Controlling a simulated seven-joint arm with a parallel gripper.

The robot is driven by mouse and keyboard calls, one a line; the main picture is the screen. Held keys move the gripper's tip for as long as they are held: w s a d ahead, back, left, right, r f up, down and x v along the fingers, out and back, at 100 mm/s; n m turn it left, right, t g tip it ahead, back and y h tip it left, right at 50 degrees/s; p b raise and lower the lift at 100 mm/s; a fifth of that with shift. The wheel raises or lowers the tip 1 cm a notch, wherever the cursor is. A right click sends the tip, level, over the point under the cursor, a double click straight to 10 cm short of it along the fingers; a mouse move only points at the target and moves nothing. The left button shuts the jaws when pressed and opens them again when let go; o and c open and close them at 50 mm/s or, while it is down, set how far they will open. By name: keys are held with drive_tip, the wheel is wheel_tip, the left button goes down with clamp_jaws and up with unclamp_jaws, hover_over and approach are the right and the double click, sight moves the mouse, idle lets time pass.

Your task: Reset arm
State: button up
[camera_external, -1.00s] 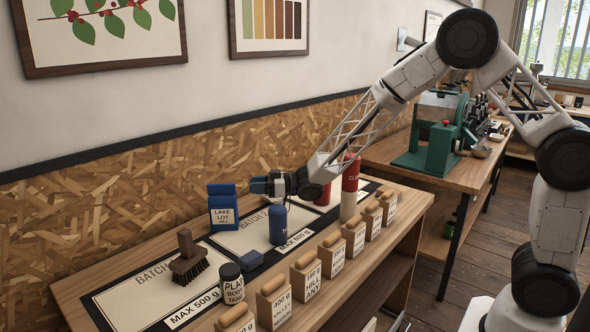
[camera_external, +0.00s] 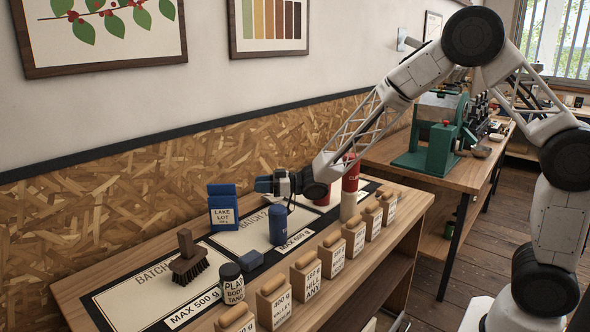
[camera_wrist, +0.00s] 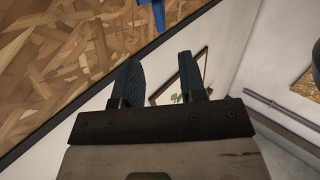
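My gripper (camera_external: 262,185) is above the middle of the table, between the blue Lake Lot bag (camera_external: 222,207) and a dark blue canister (camera_external: 279,226). In the wrist view my gripper (camera_wrist: 158,82) shows two dark fingers spread apart with nothing between them. Past them I see the wall and a framed picture (camera_wrist: 178,78). A blue thing, too cropped to identify, shows at the top edge of the wrist view.
A red canister (camera_external: 351,174) is near my forearm. A green machine (camera_external: 436,142) stands on the far table.

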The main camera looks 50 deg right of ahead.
drive_tip(key=s+d+r+m+t+h, duration=0.1)
drive_tip(key=s+d+r+m+h, duration=0.1)
drive_tip(key=s+d+r+h, duration=0.3)
drive_tip(key=s+d+r+m+h, duration=0.15)
drive_tip(key=d+r, duration=0.25)
drive_tip(key=r, duration=0.4)
drive_tip(key=s+d+r+m+g+h, duration=0.1)
drive_tip(key=s+d+r+h, duration=0.25)
drive_tip(key=s, duration=0.25)
drive_tip(key=s+d+r+m+h, duration=0.2)
drive_tip(key=s+d+r, duration=0.1)
drive_tip(key=s+d, duration=0.15)
drive_tip(key=s+d+r+m+g, duration=0.15)
drive_tip(key=s+g, duration=0.25)
drive_tip(key=s, duration=1.5)
drive_tip(key=s+d+m+g, duration=0.1)
drive_tip(key=s+d+g, duration=0.15)
drive_tip(key=s, duration=1.55)
wheel_tip(320, 180, down, 10)
drive_tip(key=w+g+h, duration=0.1)
drive_tip(key=g, duration=0.2)
drive_tip(key=shift+w+r+g, duration=0.25)
drive_tip(key=shift+g, duration=0.1)
